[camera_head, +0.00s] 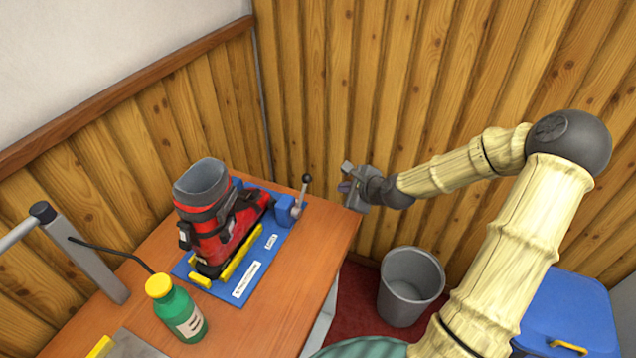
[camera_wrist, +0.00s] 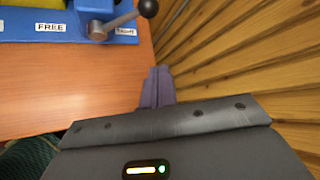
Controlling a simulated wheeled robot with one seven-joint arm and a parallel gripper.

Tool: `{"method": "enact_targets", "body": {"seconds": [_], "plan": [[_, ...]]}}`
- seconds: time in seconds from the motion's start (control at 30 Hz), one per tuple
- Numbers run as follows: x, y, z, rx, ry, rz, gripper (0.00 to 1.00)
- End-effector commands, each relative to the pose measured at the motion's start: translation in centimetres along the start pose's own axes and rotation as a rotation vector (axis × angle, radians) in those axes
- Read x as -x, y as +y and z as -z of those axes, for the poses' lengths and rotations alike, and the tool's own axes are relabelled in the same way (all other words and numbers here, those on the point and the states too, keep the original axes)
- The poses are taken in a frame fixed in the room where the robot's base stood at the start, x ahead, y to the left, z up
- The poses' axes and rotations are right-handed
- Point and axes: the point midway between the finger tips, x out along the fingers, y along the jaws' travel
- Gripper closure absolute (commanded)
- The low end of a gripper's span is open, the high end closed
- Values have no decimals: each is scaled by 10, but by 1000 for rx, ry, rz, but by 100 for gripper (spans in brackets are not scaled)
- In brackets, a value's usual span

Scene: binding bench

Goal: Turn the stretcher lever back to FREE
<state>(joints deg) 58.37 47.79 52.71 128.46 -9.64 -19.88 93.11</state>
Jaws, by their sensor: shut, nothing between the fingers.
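The stretcher lever (camera_head: 302,194) is a grey arm with a black ball knob. It stands on a blue block (camera_head: 284,207) at the right end of a blue base. In the wrist view the lever (camera_wrist: 120,21) runs from its hub up and right to the knob, on the side of a small right-hand label (camera_wrist: 126,31) too blurred to read. The FREE label (camera_wrist: 51,27) is left of the hub. My gripper (camera_head: 347,187) is shut and empty, right of the lever and apart from it. Its fingers (camera_wrist: 157,87) also show in the wrist view.
A red and black ski boot (camera_head: 214,238) is on the blue base, on the wooden bench (camera_head: 322,228). A green bottle (camera_head: 178,310) and a grey post (camera_head: 95,262) stand front left. Plank walls close off the back. A grey bin (camera_head: 408,288) and blue box (camera_head: 565,312) stand right.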

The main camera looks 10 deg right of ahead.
Motion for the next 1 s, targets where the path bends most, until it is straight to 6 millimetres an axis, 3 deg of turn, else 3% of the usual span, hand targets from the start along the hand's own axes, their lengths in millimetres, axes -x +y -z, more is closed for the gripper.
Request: {"method": "enact_targets", "body": {"seconds": [0.27,0.83,1.0], "plan": [[-17,1,-1,1,-1,-4,100],[-101,1,-1,2,0,-4,100],[-91,-1,-24,6,0,-3,100]]}}
